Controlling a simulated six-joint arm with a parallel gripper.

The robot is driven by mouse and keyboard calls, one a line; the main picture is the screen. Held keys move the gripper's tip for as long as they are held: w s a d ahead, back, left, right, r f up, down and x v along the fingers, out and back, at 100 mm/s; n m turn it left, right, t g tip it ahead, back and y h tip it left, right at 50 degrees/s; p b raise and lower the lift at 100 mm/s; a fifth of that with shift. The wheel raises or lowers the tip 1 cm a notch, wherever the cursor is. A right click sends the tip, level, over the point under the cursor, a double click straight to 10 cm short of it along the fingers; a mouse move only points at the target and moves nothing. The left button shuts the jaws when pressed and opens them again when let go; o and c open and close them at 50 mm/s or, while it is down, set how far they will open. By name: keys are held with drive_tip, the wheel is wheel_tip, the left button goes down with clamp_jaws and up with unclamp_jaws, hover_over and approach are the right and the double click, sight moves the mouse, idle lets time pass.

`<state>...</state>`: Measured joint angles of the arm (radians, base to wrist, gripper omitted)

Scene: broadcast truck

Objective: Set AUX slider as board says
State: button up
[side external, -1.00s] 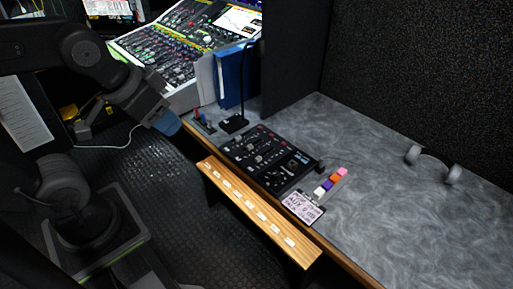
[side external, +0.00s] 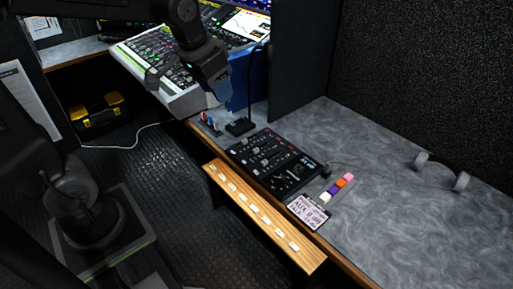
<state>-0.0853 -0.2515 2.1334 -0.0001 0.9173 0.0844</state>
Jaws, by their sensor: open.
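A black control panel (side external: 272,161) with several sliders and knobs lies on the grey desk, near its front edge. I cannot read which slider is AUX. A small board (side external: 307,211) with handwriting lies at the panel's near right end. One of its lines seems to begin with AUX, but the value is too small to read surely. My gripper (side external: 219,94) is open and empty. It hangs above and behind the panel's far left end, in front of the mixing console and blue binder, clear of the panel.
A thin black gooseneck microphone (side external: 240,125) stands beside the panel's far end. A wooden strip (side external: 262,217) with white labels runs along the desk front. The desk (side external: 390,215) between is clear.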

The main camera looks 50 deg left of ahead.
drive_tip(key=w+a+f+g, duration=0.1)
drive_tip(key=w+a+f, duration=0.1)
drive_tip(key=w, duration=0.3)
drive_tip(key=w+a+f+g, duration=0.1)
drive_tip(key=w+a+f, duration=0.15)
drive_tip(key=w, duration=0.25)
drive_tip(key=g, duration=0.2)
hover_over(256, 149)
wheel_tip(256, 149, down, 19)
wheel_tip(256, 149, down, 14)
drive_tip(key=shift+r, duration=0.1)
clamp_jaws()
drive_tip(key=shift+w, duration=0.1)
